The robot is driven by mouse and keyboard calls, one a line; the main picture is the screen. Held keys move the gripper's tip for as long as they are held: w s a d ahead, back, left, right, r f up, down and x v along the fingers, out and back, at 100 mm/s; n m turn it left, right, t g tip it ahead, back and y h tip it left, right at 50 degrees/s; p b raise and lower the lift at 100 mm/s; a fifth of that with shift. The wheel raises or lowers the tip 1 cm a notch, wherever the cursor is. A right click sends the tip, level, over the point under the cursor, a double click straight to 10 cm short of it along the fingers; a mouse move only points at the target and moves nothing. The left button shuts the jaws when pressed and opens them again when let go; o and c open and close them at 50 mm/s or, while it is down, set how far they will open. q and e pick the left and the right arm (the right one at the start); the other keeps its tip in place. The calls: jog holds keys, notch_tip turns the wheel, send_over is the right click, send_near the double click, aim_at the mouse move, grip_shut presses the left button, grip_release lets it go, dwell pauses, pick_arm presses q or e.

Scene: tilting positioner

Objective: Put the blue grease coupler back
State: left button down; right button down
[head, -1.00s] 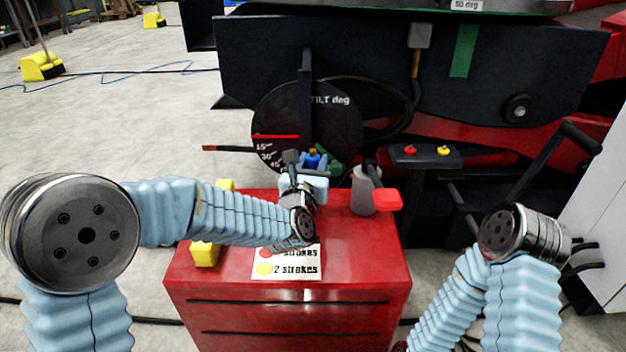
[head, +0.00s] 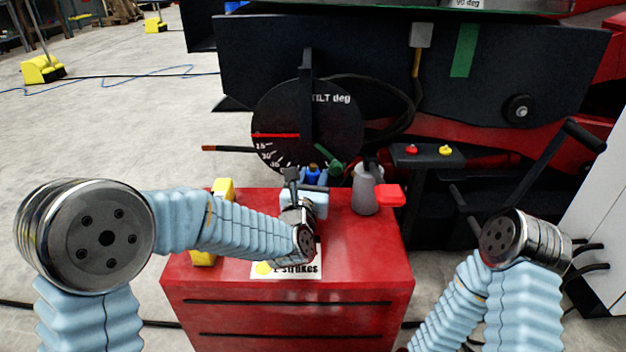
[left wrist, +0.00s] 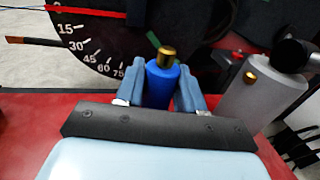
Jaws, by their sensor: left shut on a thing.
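The blue grease coupler (head: 312,172), a blue cylinder with a brass tip, is between the fingers of my left gripper (head: 314,178) near the back edge of the red cabinet. In the left wrist view the coupler (left wrist: 160,85) stands upright, with a blue-grey finger of the left gripper (left wrist: 162,90) on each side. The gripper is shut on it. The coupler's lower end is hidden behind the gripper body, so I cannot tell whether it touches anything. My right gripper is out of view; only the right arm shows.
The red cabinet (head: 290,315) carries yellow blocks (head: 203,259), a stroke card (head: 272,270) partly covered by my left arm, and a grey bottle (head: 366,192) close right of the gripper. A green piece (head: 331,168) and the tilt dial (head: 335,125) are just behind.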

pick_arm(q)
jog(key=shift+f, duration=0.1)
jog(key=c, duration=0.7)
grip_release()
jog(key=shift+r, duration=0.25)
jog(key=r+p, duration=0.1)
jog(key=p, duration=0.1)
jog(key=shift+r+p, duration=0.35)
jog(key=shift+p, duration=0.05)
jog(key=s, duration=0.1)
jog(key=s+f+b, duration=0.1)
jog(key=shift+s+a, duration=0.3)
jog(key=shift+s, duration=0.05)
jog(key=s, duration=0.3)
jog(key=s+a, duration=0.1)
jog(key=s, duration=0.5)
jog(key=shift+a+b, duration=0.3)
jog(key=shift+a, duration=0.1)
